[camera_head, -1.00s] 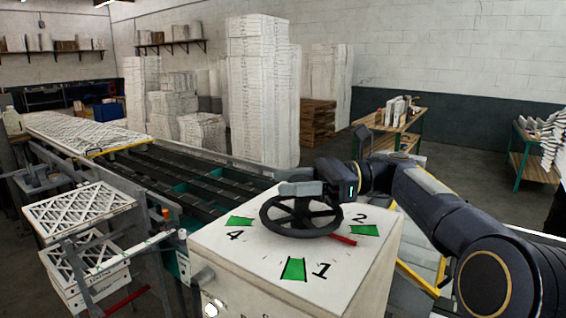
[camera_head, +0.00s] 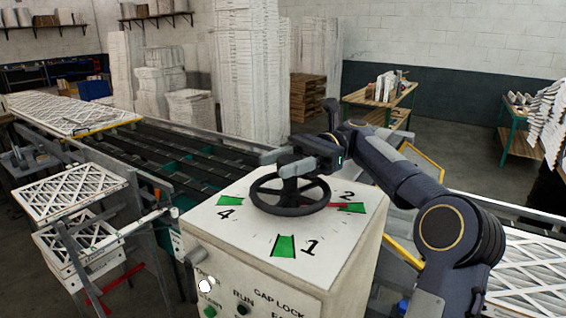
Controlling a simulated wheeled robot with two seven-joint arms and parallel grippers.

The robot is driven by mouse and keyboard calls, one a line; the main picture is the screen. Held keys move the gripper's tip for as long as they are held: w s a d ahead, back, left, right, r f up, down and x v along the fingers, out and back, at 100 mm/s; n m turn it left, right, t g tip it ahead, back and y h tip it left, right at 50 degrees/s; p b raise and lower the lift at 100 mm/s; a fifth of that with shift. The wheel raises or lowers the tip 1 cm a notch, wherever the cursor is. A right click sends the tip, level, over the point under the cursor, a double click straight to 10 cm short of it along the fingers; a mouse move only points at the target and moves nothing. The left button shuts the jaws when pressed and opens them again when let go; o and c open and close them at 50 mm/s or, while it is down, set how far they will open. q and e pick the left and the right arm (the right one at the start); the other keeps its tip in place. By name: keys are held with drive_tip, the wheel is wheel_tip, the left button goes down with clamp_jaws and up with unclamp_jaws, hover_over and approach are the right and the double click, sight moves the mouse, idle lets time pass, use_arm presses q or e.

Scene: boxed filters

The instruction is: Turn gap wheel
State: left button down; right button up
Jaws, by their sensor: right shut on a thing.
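The black gap wheel (camera_head: 287,209) lies flat on top of a white control box (camera_head: 330,262). Green marks surround it, with the numbers 4, 1 and 2 readable. A red pointer (camera_head: 338,206) sticks out from under the wheel's right side, toward the green mark by 2 (camera_head: 351,207). My right gripper (camera_head: 289,178) reaches in from the right and is shut on the wheel near its hub or handle; its fingers hide the exact contact. My left gripper does not show.
A conveyor (camera_head: 190,158) runs behind the box, with filters (camera_head: 65,112) at its far end. Stacked filters (camera_head: 75,192) stand at the left. Tall white stacks (camera_head: 250,80) and a table (camera_head: 375,105) are behind. The box front has buttons (camera_head: 242,310).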

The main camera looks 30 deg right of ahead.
drive_tip(key=shift+f, duration=0.1)
idle(0.3)
drive_tip(key=o, duration=1.4)
drive_tip(key=shift+d, duration=0.1)
drive_tip(key=shift+w+d, duration=0.2)
drive_tip(key=shift+d, duration=1)
drive_tip(key=shift+w+d, duration=0.15)
drive_tip(key=shift+d, duration=1.05)
drive_tip(key=shift+w+d, duration=0.2)
drive_tip(key=shift+d, duration=1)
